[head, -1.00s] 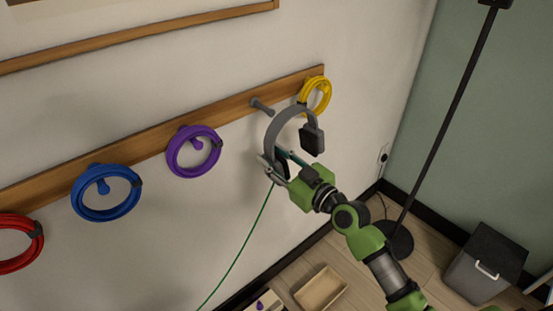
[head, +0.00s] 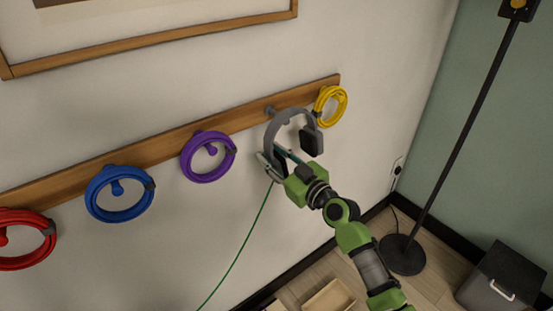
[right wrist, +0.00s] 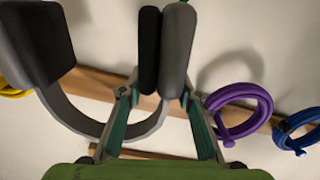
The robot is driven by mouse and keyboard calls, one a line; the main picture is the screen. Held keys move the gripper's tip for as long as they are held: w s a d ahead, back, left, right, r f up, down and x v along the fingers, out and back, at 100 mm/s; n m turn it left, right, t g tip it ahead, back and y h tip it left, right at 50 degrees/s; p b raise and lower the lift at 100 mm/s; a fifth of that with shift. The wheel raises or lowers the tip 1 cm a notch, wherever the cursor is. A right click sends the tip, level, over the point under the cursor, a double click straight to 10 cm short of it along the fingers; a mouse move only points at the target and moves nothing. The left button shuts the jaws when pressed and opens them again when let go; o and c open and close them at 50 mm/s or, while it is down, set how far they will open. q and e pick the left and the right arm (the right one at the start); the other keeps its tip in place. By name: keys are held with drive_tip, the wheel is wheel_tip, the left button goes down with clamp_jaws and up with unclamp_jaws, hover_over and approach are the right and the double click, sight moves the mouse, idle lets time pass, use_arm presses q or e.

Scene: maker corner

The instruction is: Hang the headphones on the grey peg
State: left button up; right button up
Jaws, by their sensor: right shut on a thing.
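The grey headphones (head: 285,117) are upright, with the band arched at the top. My right gripper (head: 274,161) is shut on one dark-padded ear cup, which shows between its fingers in the right wrist view (right wrist: 177,50). The other ear cup (head: 312,142) hangs free to the right. The grey peg (head: 270,110) sticks out of the wooden rail just behind the top left of the band. The band overlaps it in the head view; I cannot tell whether they touch. A thin green cable (head: 240,245) hangs from the held side. My left gripper is not in view.
The wooden rail (head: 160,145) also bears coiled cables: yellow (head: 344,98) close on the right, purple (head: 230,165) on the left, then blue (head: 91,200) and red (head: 45,250). A black stand (head: 452,140) rises on the right. A tray (head: 330,298) lies below.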

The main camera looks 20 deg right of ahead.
sight(265, 153)
drive_tip(key=shift+x, duration=1.1)
drive_tip(key=shift+w+a+f+b, duration=0.3)
drive_tip(key=shift+w+f+b, duration=0.3)
drive_tip(key=shift+b, duration=0.5)
drive_tip(key=shift+r, duration=0.1)
drive_tip(key=o, duration=1.3)
drive_tip(key=shift+o, duration=0.2)
